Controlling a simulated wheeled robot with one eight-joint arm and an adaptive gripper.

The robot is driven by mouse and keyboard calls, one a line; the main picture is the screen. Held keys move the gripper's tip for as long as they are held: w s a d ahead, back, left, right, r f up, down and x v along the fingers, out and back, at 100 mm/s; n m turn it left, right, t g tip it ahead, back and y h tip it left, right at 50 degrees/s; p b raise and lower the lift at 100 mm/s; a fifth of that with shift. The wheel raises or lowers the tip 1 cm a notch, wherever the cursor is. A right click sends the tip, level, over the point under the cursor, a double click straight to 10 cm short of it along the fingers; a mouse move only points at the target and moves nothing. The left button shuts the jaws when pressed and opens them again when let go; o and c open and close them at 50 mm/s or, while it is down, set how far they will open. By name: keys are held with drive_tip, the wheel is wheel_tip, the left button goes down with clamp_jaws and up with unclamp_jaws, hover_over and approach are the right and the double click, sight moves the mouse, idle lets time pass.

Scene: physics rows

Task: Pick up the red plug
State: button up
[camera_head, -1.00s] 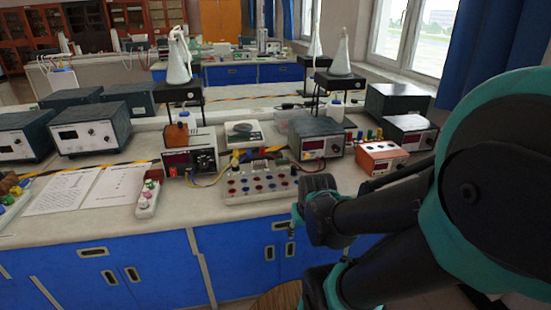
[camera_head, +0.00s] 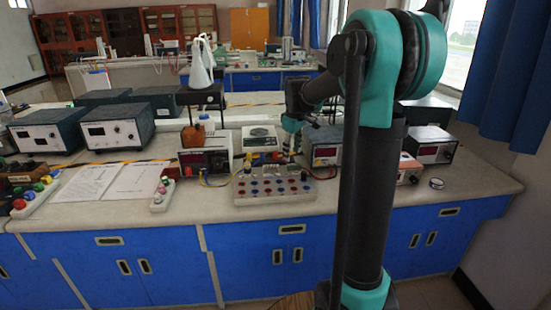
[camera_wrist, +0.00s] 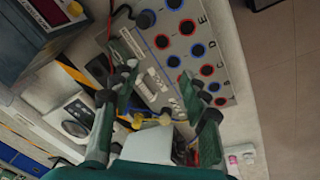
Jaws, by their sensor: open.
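I cannot clearly make out the red plug. Thin red wire shows near the board (camera_wrist: 224,62) in the wrist view, but its end is too small to tell. The white board with red and blue sockets also stands on the bench in the head view (camera_head: 275,197). My gripper (camera_wrist: 158,92) is open, its two fingers spread over the board's edge, with nothing held between them. A yellow plug-like piece (camera_wrist: 151,121) and a blue one beside it lie below the fingertips in the picture. In the head view, my gripper (camera_head: 291,142) is small, just behind the board.
A power supply with a red display (camera_head: 205,160) stands left of the board. A scale (camera_head: 260,138) is behind. More instrument boxes (camera_head: 115,128) stand at left, with papers (camera_head: 105,183) in front. My arm hides part of the right side. Bench front is fairly clear.

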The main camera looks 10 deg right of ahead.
sight(275, 152)
drive_tip(key=w+a+r+n+g, duration=0.1)
drive_tip(key=w+r+n, duration=0.15)
drive_tip(key=w, duration=0.45)
drive_tip(key=w+a+r+n, duration=0.1)
drive_tip(key=w+a+n, duration=0.15)
drive_tip(key=w, duration=0.35)
drive_tip(key=w+a+r+n+g, duration=0.1)
drive_tip(key=w+r+n, duration=0.1)
drive_tip(key=w+n, duration=0.35)
drive_tip(key=shift+m, duration=0.95)
drive_tip(key=f, duration=0.8)
drive_tip(key=w+f, duration=0.1)
drive_tip(key=f, duration=0.3)
drive_tip(key=shift+d+f, duration=0.1)
drive_tip(key=shift+d, duration=0.15)
drive_tip(key=shift+w+f, duration=0.15)
drive_tip(key=shift+f, duration=1.2)
drive_tip(key=shift+w+f, duration=0.1)
drive_tip(key=shift+f, duration=1.2)
drive_tip(key=shift+c, duration=0.4)
clamp_jaws()
